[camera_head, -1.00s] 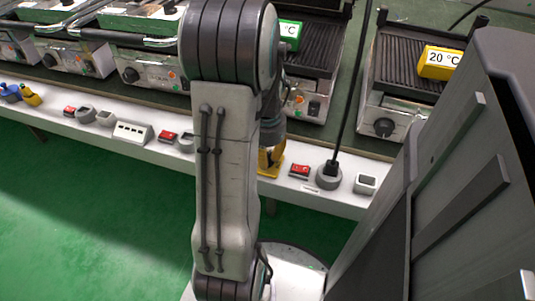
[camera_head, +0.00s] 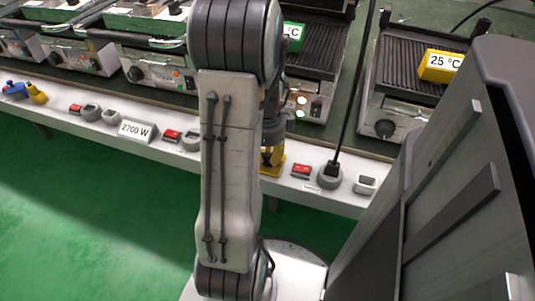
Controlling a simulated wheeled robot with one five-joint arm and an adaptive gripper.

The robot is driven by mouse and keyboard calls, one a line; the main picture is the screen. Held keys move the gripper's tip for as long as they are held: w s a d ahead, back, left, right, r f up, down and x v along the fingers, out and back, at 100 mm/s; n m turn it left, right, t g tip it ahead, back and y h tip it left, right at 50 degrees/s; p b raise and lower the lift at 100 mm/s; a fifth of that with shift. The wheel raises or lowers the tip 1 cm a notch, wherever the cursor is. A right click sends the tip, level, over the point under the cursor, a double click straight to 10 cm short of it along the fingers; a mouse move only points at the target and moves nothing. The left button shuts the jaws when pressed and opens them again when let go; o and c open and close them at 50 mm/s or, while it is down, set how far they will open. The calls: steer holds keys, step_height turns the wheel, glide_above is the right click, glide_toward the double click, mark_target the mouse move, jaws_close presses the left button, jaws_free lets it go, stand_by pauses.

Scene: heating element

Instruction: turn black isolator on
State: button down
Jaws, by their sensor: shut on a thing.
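My gripper (camera_head: 273,138) is beside my upper arm link, pointing down onto a yellow-bodied isolator (camera_head: 271,168) on the white ledge. It is shut on the isolator's top part. My arm and gripper hide much of this isolator, so its knob's colour and angle cannot be told. A blue isolator (camera_head: 14,90) and a yellow one (camera_head: 36,94) stand at the far left of the ledge. A display on the ledge (camera_head: 137,131) reads 2700 W.
The white ledge (camera_head: 220,163) also carries red switches (camera_head: 302,170) and grey sockets, one with a black plug (camera_head: 332,171). Grills stand behind; a yellow sign (camera_head: 440,66) reads 25 °C. Green floor (camera_head: 90,215) is free in front.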

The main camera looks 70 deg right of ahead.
steer(key=shift+m, duration=1.1)
steer(key=c, duration=1)
jaws_free()
step_height(320, 180, up, 12)
steer(key=shift+w, duration=0.1)
